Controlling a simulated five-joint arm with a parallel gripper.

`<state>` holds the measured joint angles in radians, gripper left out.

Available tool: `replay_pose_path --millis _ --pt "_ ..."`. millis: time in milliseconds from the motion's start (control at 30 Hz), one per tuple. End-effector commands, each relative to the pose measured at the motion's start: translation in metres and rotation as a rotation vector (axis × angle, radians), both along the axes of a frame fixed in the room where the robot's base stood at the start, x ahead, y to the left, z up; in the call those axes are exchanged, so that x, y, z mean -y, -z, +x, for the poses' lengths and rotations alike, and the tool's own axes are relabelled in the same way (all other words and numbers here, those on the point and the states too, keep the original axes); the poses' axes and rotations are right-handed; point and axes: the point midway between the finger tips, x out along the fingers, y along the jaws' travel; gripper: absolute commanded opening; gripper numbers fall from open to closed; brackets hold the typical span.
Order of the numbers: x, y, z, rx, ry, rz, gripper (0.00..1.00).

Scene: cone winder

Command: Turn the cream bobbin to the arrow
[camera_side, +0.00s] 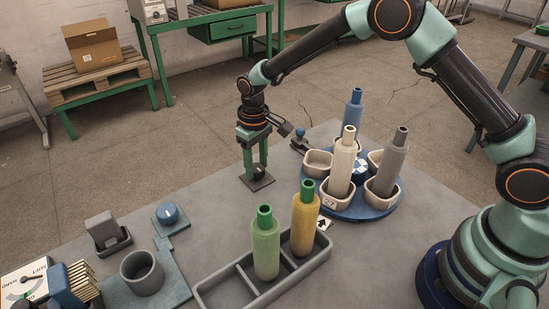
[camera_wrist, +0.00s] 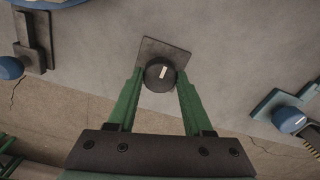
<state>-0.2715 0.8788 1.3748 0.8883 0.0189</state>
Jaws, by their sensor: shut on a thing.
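The cream bobbin (camera_side: 344,162) stands upright in a cream cup (camera_side: 336,200) with a dark marking, on the blue turntable (camera_side: 366,211). That cup is on the turntable's front-left side, close to a white tile with a black arrow (camera_side: 322,222). My gripper (camera_side: 256,173) is left of the turntable, pointing down, shut on a black round knob. In the wrist view the knob (camera_wrist: 160,76) sits between my green fingertips on a dark square plate (camera_wrist: 164,46), its white mark pointing nearly straight up and slightly right. In the side view the fingers partly hide it.
A grey bobbin (camera_side: 391,164) and a blue bobbin (camera_side: 354,112) share the turntable; its left cup (camera_side: 317,160) is empty. Green (camera_side: 265,245) and yellow (camera_side: 304,218) bobbins stand in a grey tray (camera_side: 217,290) in front. A blue knob (camera_side: 168,213) and grey cup (camera_side: 142,272) are front left.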

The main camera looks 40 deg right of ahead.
Motion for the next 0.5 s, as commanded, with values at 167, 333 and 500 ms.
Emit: replay_pose_path --millis 167,333,500 --pt "0.0001 -0.0017 0.0002 0.0 -0.01 0.0 0.0" --pt "0.0001 -0.0017 0.0003 0.0 -0.009 0.0 0.0" --pt "0.0001 -0.0017 0.0003 0.0 -0.009 0.0 0.7"
